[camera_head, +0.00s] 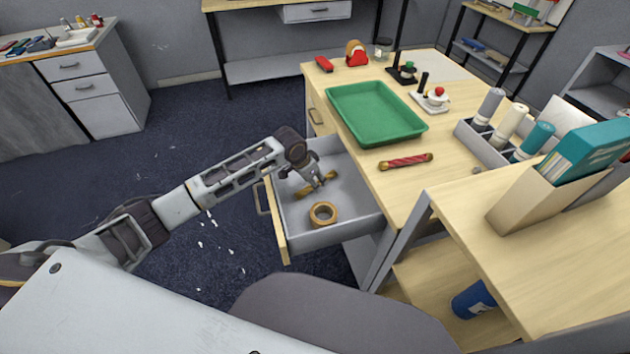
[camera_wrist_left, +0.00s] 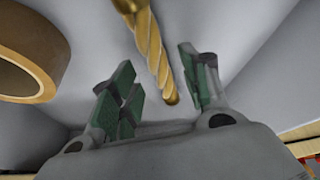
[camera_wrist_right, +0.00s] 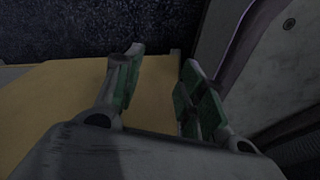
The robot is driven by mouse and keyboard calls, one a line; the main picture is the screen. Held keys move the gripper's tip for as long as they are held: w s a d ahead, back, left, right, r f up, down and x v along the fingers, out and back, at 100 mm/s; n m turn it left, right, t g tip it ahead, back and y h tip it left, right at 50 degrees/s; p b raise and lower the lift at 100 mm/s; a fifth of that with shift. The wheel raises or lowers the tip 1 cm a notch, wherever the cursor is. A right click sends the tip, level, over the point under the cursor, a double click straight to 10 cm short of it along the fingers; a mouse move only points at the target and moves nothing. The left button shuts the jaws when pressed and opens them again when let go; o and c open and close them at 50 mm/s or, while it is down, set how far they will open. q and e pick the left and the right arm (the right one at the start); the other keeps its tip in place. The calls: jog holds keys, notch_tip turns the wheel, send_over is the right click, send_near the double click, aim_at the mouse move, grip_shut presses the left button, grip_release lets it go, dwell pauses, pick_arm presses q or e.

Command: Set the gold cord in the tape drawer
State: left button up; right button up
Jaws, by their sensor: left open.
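The gold cord (camera_head: 329,177) lies in the open tape drawer (camera_head: 350,200), partly hidden by my left gripper (camera_head: 319,184) in the head view. In the left wrist view the twisted gold cord (camera_wrist_left: 150,50) runs between the two fingers of my left gripper (camera_wrist_left: 160,88), which are apart with gaps on both sides of it. A roll of brown tape (camera_head: 323,213) lies in the same drawer, nearer the front; it also shows in the left wrist view (camera_wrist_left: 35,50). My right gripper (camera_wrist_right: 158,90) shows only in the right wrist view, with its fingers apart and nothing between them.
A green tray (camera_head: 375,112) and a red cord with gold ends (camera_head: 406,161) sit on the table above the drawer. A grey holder with several rolls (camera_head: 490,140) stands to the right. The drawer walls surround my left gripper.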

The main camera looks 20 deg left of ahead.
aim_at(310, 186)
pick_arm(q)
jog(key=shift+s+a+r, duration=0.15)
jog(key=shift+r, duration=0.35)
jog(key=v, duration=0.4)
jog(key=shift+s+r+p, duration=0.1)
jog(key=shift+r+p, duration=0.1)
jog(key=shift+p, duration=0.1)
jog(key=shift+v, duration=2.85)
pick_arm(e)
jog(key=shift+s, duration=1.55)
